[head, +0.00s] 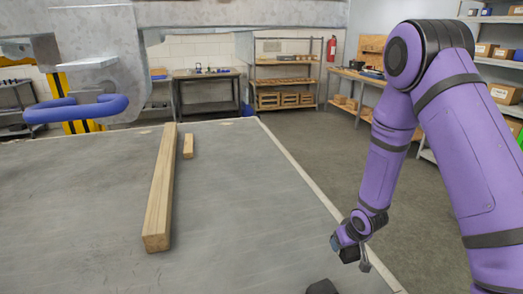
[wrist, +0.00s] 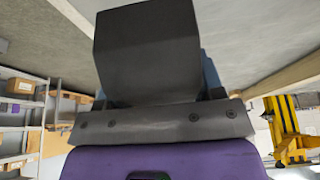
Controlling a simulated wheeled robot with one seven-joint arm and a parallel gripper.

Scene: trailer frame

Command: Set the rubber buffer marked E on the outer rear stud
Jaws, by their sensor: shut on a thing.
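My gripper (head: 350,246) hangs low over the right edge of the grey table, at the end of the purple arm. In the wrist view a dark grey block (wrist: 147,55) fills the upper middle, held in my gripper. It looks like a rubber buffer, but no letter E can be read on it. The block hides most of the fingers; only bluish bits show at its sides. I cannot make out a stud on the grey metal trailer frame (head: 240,13).
A long wooden beam (head: 160,195) and a short wooden piece (head: 188,146) lie on the table (head: 240,190). A blue bent tube (head: 75,109) and a yellow-black post (head: 82,127) are at the left. The floor right of the table is clear; shelves stand behind.

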